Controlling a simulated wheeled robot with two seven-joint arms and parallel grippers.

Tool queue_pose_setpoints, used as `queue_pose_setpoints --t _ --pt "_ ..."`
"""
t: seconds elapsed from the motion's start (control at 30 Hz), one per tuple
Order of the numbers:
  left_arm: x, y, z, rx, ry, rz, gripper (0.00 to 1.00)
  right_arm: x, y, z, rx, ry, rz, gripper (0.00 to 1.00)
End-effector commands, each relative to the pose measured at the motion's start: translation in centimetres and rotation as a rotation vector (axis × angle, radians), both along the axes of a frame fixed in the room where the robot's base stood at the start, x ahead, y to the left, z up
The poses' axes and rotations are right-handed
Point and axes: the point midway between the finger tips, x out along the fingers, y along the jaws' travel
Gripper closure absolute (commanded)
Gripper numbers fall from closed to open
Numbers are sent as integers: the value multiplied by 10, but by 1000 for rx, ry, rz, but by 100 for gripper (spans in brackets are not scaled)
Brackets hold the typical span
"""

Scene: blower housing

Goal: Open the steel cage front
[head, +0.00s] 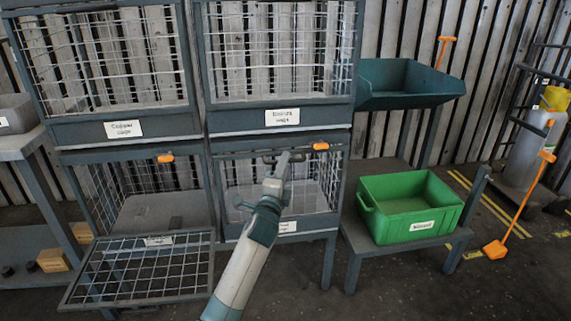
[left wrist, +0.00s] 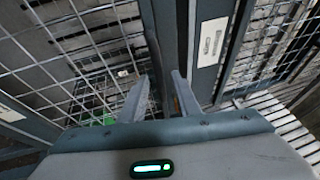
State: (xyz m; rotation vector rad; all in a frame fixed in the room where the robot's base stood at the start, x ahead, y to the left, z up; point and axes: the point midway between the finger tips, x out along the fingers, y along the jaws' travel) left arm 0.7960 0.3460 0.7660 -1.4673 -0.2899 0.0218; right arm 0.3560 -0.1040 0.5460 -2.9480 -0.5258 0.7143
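The lower right cage front (head: 310,190) is a shut wire-mesh panel in a grey frame. Its label (head: 287,226) is small and partly behind my left arm, so I cannot confirm that it says steel. My left gripper (head: 284,160) is at the upper part of this front, near a dark handle (head: 270,157). In the left wrist view my two fingers (left wrist: 160,97) stand apart with a gap between them, and no held thing shows there. Whether they touch the handle is hidden. An orange latch (head: 321,146) sits above the front. My right gripper is out of view.
The lower left cage's front (head: 142,275) hangs open, flat and outward, left of my arm. Two upper cages (head: 100,60) (head: 280,50) are shut. A green crate (head: 408,205) stands on a low bench at the right. An orange-handled tool (head: 520,205) stands farther right.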

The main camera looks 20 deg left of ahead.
Motion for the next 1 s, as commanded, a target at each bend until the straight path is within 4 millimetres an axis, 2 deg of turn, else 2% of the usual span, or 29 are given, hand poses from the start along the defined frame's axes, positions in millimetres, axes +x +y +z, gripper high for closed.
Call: queue_pose_setpoints --t 0.2,0.57,0.7,1.0 --pt "18 3 3 0 0 0 70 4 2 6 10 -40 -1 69" --pt "20 4 4 0 0 0 70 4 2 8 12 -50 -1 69" --pt "20 4 4 0 0 0 100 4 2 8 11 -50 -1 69" --pt "20 4 3 0 -1 0 100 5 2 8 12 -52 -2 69"
